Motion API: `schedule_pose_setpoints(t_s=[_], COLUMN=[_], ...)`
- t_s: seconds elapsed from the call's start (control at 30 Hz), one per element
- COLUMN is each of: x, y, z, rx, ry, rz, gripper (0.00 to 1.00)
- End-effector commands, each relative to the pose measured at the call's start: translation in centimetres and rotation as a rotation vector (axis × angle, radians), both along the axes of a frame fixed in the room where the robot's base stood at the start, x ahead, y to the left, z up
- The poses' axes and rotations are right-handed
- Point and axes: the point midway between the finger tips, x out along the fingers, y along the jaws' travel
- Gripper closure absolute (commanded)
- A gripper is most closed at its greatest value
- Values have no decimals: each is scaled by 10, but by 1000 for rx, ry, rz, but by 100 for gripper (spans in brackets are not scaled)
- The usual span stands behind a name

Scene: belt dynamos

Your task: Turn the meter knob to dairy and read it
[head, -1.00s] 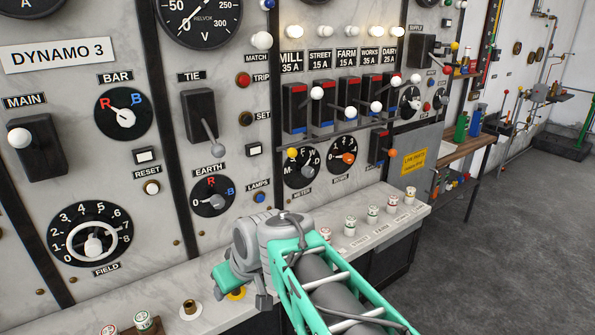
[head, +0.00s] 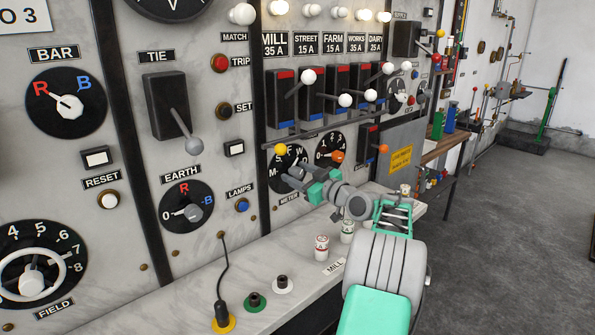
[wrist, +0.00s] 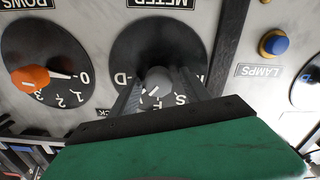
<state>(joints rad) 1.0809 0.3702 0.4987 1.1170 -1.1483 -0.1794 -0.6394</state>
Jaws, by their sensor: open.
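The meter knob is a round grey knob (wrist: 158,79) on a black dial (wrist: 137,42) with letters around it, shown upside down in the wrist view. The fingers of my gripper (wrist: 157,88) are open, one on each side of the knob; I cannot tell whether they touch it. A white mark on the knob slants toward the lettered side, but the letter it points at is unclear. The DAIRY 25 A label (head: 376,43) is on the panel above.
The orange-knobbed dial (head: 331,150) is just right of the meter dial. A yellow ball (head: 281,149) sits at the meter dial's upper left edge. The blue LAMPS button (head: 242,205) is to the left. White plugs (head: 321,247) stand on the ledge below.

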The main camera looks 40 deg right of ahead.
Motion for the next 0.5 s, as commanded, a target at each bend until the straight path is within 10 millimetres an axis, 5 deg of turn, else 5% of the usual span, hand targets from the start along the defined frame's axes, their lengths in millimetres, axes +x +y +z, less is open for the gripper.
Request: schedule_pose_setpoints(t_s=[0.33,0.5], x=[8,7], y=[-1,-2], z=[0,0], rx=[0,0], ry=[0,0], rz=[-4,-5], gripper=[46,60])
